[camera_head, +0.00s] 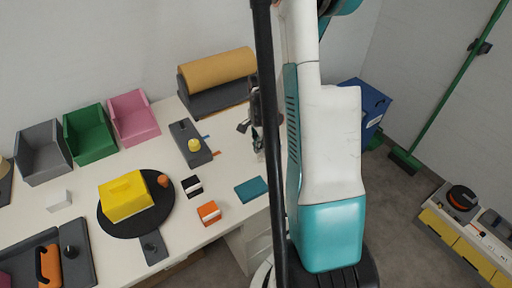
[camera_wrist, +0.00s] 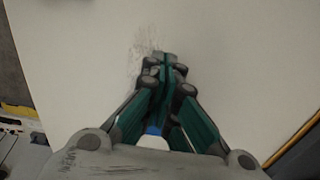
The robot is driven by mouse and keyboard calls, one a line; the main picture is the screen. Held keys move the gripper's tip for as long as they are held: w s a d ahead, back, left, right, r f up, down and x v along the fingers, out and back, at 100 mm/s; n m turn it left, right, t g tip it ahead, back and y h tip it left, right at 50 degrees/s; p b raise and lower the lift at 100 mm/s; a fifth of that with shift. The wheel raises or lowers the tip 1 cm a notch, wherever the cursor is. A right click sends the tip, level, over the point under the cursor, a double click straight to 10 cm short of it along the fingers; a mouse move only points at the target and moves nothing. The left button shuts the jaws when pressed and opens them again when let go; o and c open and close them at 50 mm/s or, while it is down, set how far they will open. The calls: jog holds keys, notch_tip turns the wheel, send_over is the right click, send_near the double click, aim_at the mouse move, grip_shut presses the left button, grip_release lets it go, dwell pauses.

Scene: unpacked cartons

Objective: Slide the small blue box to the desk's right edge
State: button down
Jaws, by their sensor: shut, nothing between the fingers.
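A small flat teal-blue box (camera_head: 251,189) lies on the white desk (camera_head: 222,172) near its right edge in the head view, just left of my dark arm link. It is the only small bluish box I can make out on the desk. My gripper (camera_wrist: 166,62) is shut and empty in the wrist view, its fingertips over a plain pale surface with a grey smudge. A little blue shows low between the finger links; I cannot tell what it is. In the head view my gripper (camera_head: 258,148) is partly hidden by my arm, behind the box and apart from it.
An orange box (camera_head: 209,212) and a black-and-white box (camera_head: 192,187) stand left of the teal-blue box. A yellow block (camera_head: 124,196) sits on a round black board. Grey, green and pink bins line the back. A large blue container (camera_head: 372,103) stands beyond the desk.

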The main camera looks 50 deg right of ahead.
jog(key=s+d, duration=0.1)
jog(key=d, duration=0.3)
jog(key=s+d, duration=0.1)
jog(key=d, duration=0.4)
jog(key=s+d, duration=0.1)
jog(key=d, duration=0.4)
jog(key=shift+s+b, duration=0.3)
jog(key=shift+s, duration=0.1)
jog(key=shift+a, duration=0.1)
jog(key=shift+a, duration=0.1)
